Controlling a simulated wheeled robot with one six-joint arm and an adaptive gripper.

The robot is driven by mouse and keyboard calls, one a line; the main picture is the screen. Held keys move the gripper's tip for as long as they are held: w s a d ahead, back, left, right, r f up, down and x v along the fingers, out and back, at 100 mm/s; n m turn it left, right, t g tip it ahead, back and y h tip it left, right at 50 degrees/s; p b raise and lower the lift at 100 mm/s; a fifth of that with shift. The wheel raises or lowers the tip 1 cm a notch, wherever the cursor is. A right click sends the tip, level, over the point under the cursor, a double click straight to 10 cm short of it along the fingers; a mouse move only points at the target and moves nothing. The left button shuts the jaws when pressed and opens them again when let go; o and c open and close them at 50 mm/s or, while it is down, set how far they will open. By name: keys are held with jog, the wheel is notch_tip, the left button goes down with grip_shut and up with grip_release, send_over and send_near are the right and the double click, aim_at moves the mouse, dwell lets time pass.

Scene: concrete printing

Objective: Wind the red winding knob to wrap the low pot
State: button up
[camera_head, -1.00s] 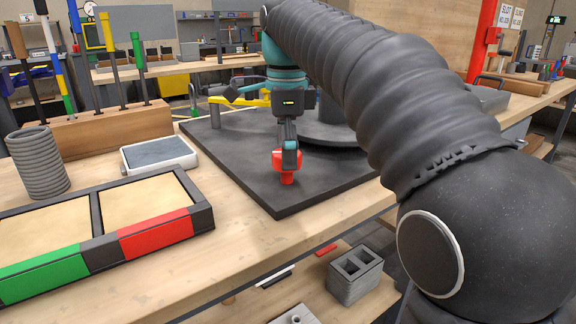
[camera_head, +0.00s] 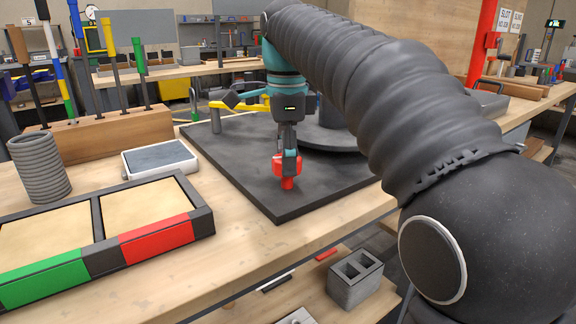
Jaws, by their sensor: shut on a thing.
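The red winding knob (camera_head: 288,183) stands on the dark base plate (camera_head: 262,198) near its front corner. My gripper (camera_head: 287,158) comes down from above and is shut on the knob. A dark round turntable (camera_head: 322,140) lies behind the knob on the plate. A dark upright shape (camera_head: 327,112) stands on it, mostly behind my arm; I cannot tell whether it is the low pot. A yellow bar (camera_head: 231,103) shows behind my gripper at the back of the plate.
A grey ribbed cylinder (camera_head: 38,167) stands at the left. A two-part tray with green and red fronts (camera_head: 158,238) lies at the front left, with a white device with a grey top (camera_head: 160,158) behind it. A hollow block (camera_head: 354,279) sits on a lower shelf. My arm covers the right side.

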jog(key=shift+n+p, duration=0.8)
jog(key=shift+n, duration=1)
jog(key=shift+d+r+n+p, duration=0.1)
jog(key=shift+n+p, duration=0.55)
jog(key=shift+n, duration=0.25)
jog(key=shift+w+n, duration=0.1)
jog(key=shift+n, duration=1.1)
jog(key=n, duration=0.4)
